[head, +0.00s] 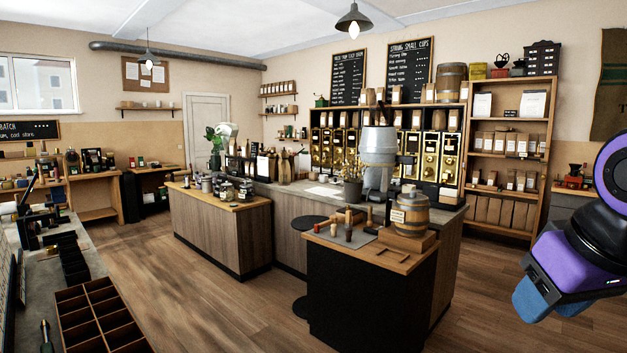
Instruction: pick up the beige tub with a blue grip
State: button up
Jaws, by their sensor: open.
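I cannot make out a beige tub with a blue grip anywhere in the head view; many small items on the counters and shelves are too small to tell. My purple arm end comes in at the right edge, and my gripper (552,300) with its blue fingers hangs in front of the floor. The gripper is open, with nothing seen between the fingers. It is well apart from the counters.
A dark counter block (365,295) with a wooden keg (410,214) stands at centre right. A wood-panelled island (222,232) is left of it. A divided wooden tray (100,312) lies on the left counter. Open floor (200,315) runs between them. Shelving (548,110) stands behind.

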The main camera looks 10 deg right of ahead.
aim_at(314, 175)
jog(key=i+l+z, duration=0.1)
jog(key=z, duration=0.25)
jog(key=i+z, duration=0.55)
jog(key=z, duration=0.15)
jog(key=i+l+z, duration=0.15)
jog(key=i+z, duration=0.15)
jog(key=i, duration=0.6)
jog(key=i+z, duration=0.3)
jog(key=i, duration=4)
jog(key=i+u, duration=0.15)
jog(key=i, duration=0.75)
jog(key=i+l+u, duration=0.15)
jog(key=i, duration=0.7)
jog(key=i+j+u, duration=0.25)
jog(key=i+u, duration=0.2)
jog(key=i, duration=0.2)
jog(key=i+u, duration=0.5)
jog(key=i, duration=0.2)
jog(key=i+l+u, duration=0.2)
jog(key=i+u, duration=0.25)
jog(key=i, duration=0.2)
jog(key=i+j+u, duration=0.15)
jog(key=i+u, duration=0.25)
jog(key=i, duration=0.2)
jog(key=i+u, duration=0.35)
jog(key=i, duration=0.3)
jog(key=i+l+u, duration=0.25)
jog(key=i+u, duration=0.15)
jog(key=i, duration=0.2)
